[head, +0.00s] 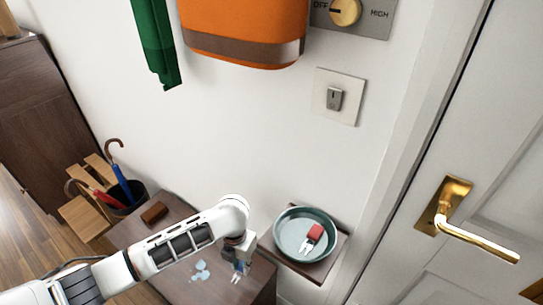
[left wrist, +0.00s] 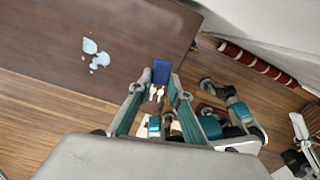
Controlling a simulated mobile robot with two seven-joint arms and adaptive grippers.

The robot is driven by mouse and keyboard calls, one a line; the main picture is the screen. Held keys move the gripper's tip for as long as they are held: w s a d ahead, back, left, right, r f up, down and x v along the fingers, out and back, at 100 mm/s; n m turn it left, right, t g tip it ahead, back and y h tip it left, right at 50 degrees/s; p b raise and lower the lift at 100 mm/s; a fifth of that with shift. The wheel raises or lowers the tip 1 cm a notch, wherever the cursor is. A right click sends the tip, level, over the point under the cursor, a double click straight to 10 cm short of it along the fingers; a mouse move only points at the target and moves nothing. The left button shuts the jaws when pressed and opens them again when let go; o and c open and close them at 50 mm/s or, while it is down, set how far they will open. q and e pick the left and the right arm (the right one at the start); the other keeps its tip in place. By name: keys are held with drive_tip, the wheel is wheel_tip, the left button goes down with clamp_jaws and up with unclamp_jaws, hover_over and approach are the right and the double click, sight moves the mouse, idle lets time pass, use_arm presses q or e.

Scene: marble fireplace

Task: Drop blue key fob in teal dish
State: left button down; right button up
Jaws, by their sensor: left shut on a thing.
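The blue key fob (left wrist: 161,71) is held at the fingertips of my left gripper (head: 240,259), its pale keys (left wrist: 156,92) hanging beside it. In the head view the fob is mostly hidden by the fingers and only the keys (head: 236,279) show clearly below them. My left gripper is above the right part of the brown table. The teal dish (head: 287,231) is to its right, on a small wooden shelf by the wall, and a red key fob (head: 315,232) with keys lies in it. Grey and teal linkage at the right of the left wrist view may be my right gripper.
A brown block (head: 154,212) and pale blue blobs (head: 201,271) are on the table top (head: 185,214). An umbrella stand (head: 128,205) is at the left. A door with a brass handle (head: 470,235) is at the right. The wall above the dish is clear up to a switch (head: 335,98).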

use_arm(q)
drive_tip(key=w+a+r+n, duration=0.2)
drive_tip(key=a+r+n, duration=0.1)
drive_tip(key=r+n, duration=0.65)
drive_tip(key=w+a+r+n, duration=0.2)
drive_tip(key=a+r+n, duration=0.2)
drive_tip(key=r+n, duration=0.5)
drive_tip(key=s+a+r+n+p, duration=0.1)
drive_tip(key=s+a+r+n, duration=0.2)
drive_tip(key=r+n, duration=0.3)
drive_tip(key=s+a+r+n+p, duration=0.1)
drive_tip(key=s+a+r+n, duration=0.2)
drive_tip(key=r+n, duration=0.4)
drive_tip(key=a+n, duration=0.1)
drive_tip(key=n, duration=0.8)
drive_tip(key=shift+s+a, duration=0.15)
drive_tip(key=shift+s, duration=0.1)
use_arm(e)
drive_tip(key=shift+a+r, duration=0.15)
drive_tip(key=shift+r, duration=0.7)
use_arm(q)
drive_tip(key=shift+f, duration=0.1)
